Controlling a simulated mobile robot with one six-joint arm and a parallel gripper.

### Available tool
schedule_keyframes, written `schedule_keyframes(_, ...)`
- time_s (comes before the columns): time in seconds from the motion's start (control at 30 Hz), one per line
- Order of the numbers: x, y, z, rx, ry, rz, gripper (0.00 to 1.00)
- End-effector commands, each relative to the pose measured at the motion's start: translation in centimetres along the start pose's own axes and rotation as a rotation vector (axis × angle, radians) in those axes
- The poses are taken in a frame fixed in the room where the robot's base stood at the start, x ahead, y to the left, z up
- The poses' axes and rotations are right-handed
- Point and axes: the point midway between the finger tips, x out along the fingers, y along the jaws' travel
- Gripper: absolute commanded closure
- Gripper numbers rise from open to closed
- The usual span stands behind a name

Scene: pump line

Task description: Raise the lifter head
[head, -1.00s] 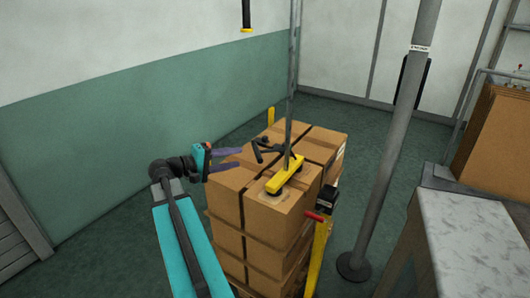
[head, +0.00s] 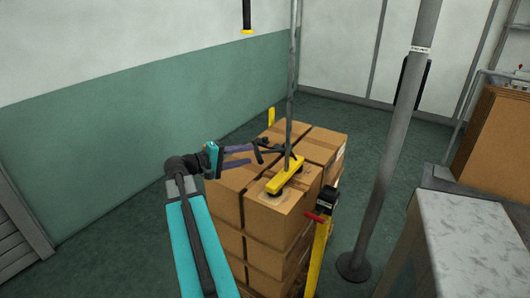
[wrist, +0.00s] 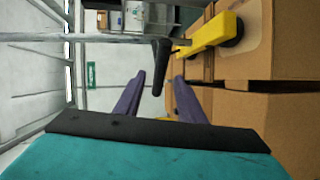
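The lifter head is a yellow bar (head: 285,175) with round dark suction cups, resting on the top of a carton at the front of the stack. A grey vertical tube (head: 291,85) rises from it. A dark handle (head: 270,148) sticks out from it to the left. My gripper (head: 252,153) is open, its two purple fingers just left of the handle. In the wrist view the dark handle (wrist: 160,62) hangs in front of and between the fingertips (wrist: 160,80). The yellow bar (wrist: 212,35) is to the right there. I see no clear contact.
The strapped carton stack (head: 255,215) stands below the gripper. A yellow post (head: 319,245) with a black box and red handle is at its front right. A grey column (head: 390,150) and a pale-topped bench (head: 465,240) are further right. Floor at left is clear.

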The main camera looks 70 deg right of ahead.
Motion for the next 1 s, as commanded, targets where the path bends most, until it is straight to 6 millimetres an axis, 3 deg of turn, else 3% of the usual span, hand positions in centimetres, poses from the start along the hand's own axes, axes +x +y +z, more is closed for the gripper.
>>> schedule_keyframes(0.6, 8.2, 0.1, 0.0, -0.001, -0.001, 0.000, 0.64)
schedule_keyframes(1.0, 9.6, 0.0, 0.0, 0.000, 0.000, 0.000, 0.64)
